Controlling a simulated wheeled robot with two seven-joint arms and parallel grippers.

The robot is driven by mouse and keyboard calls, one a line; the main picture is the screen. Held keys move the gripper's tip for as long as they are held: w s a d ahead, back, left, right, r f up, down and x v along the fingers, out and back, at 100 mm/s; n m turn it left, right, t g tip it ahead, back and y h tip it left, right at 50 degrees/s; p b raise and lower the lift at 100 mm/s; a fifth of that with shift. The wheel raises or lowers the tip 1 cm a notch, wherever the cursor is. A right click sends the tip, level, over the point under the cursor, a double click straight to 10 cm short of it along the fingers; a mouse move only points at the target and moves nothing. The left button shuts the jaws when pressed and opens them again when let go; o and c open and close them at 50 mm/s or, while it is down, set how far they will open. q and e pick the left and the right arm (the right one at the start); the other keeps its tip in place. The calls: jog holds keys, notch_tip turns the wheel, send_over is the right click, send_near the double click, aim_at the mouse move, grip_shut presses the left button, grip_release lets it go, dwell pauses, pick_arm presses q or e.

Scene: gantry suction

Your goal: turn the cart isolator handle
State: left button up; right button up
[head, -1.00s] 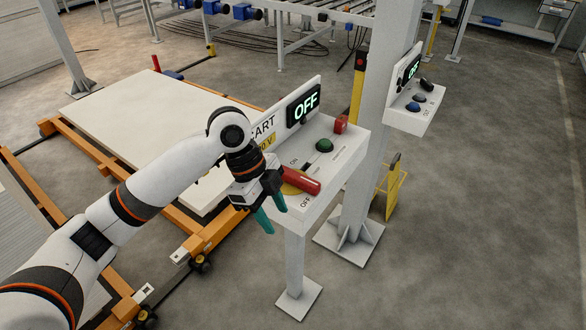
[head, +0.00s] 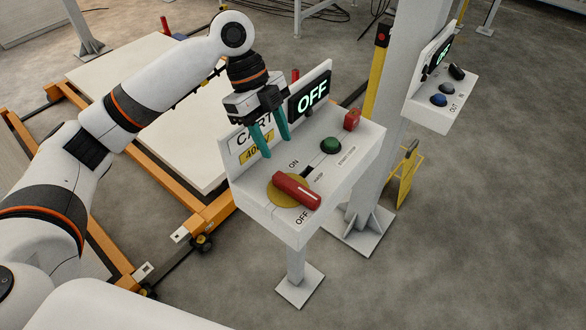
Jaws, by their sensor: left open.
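The isolator handle is a red bar (head: 297,191) on a yellow disc (head: 283,196) on top of the white cart control box (head: 300,231). Its outer end lies toward the OFF label, with the ON label farther back. The display (head: 309,93) on the box's back panel reads OFF. My left gripper (head: 277,147) is open and empty, with teal fingers pointing down. It hangs above and behind the handle, in front of the CART panel, apart from the handle. My right gripper is not in view.
A green button (head: 330,146) and a small red block (head: 352,119) sit on the same box. A grey post (head: 392,110) stands behind it, carrying a second control box (head: 437,113). An orange cart frame (head: 155,170) with a pale board lies left. Floor on the right is clear.

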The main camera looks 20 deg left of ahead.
aim_at(290, 182)
pick_arm(q)
jog(key=p+x, duration=0.2)
jog(key=x, duration=0.8)
jog(key=shift+s+d+f, duration=0.1)
jog(key=shift+s+f, duration=0.1)
jog(key=shift+f, duration=0.05)
grip_shut()
